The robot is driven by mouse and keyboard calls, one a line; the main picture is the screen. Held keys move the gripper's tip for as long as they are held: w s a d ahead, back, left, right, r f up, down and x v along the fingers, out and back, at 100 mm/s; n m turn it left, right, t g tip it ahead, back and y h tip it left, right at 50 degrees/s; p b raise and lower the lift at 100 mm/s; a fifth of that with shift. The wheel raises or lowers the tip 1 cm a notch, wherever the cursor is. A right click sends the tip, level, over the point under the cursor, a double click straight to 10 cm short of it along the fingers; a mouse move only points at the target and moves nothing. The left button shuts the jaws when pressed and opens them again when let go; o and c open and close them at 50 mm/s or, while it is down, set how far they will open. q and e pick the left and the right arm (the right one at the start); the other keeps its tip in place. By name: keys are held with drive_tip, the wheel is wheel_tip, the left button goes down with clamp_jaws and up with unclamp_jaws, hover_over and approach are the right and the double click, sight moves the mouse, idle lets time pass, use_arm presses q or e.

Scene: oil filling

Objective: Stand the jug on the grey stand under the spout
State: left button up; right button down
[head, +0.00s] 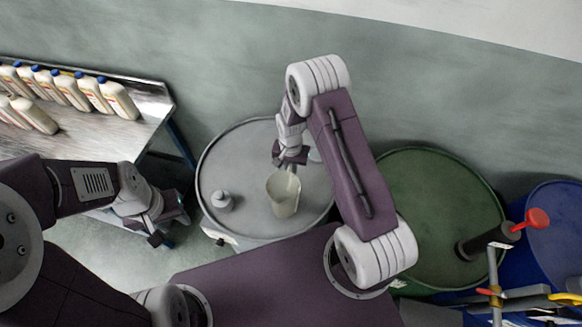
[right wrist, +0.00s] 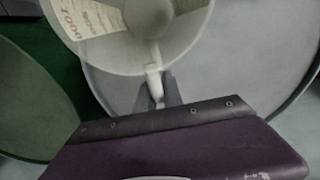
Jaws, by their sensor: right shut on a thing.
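The jug (head: 284,197) is a pale, translucent cup-like vessel over the top of the grey drum in the head view. I cannot tell whether it touches the drum. In the right wrist view the jug (right wrist: 105,55) shows its open mouth, a printed label and its handle. My right gripper (right wrist: 157,90) is shut on the jug's handle. My left gripper (head: 165,226) hangs open and empty left of the drum. I cannot clearly make out a grey stand under a spout; a black fitting with a red knob (head: 535,219) is at the right.
The grey drum (head: 240,155) bears a small grey fitting (head: 222,201). A green drum (head: 430,180) stands to its right, with blue drums (head: 560,215) beyond. Grey bars and clamps crowd the lower right. A metal table (head: 150,95) with several white bottles (head: 72,90) is at upper left.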

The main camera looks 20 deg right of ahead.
drive_tip(key=shift+w+f, duration=0.15)
drive_tip(key=shift+f, duration=0.15)
drive_tip(key=c, duration=1.5)
unclamp_jaws()
drive_tip(key=shift+s, duration=0.2)
drive_tip(key=shift+w, duration=0.1)
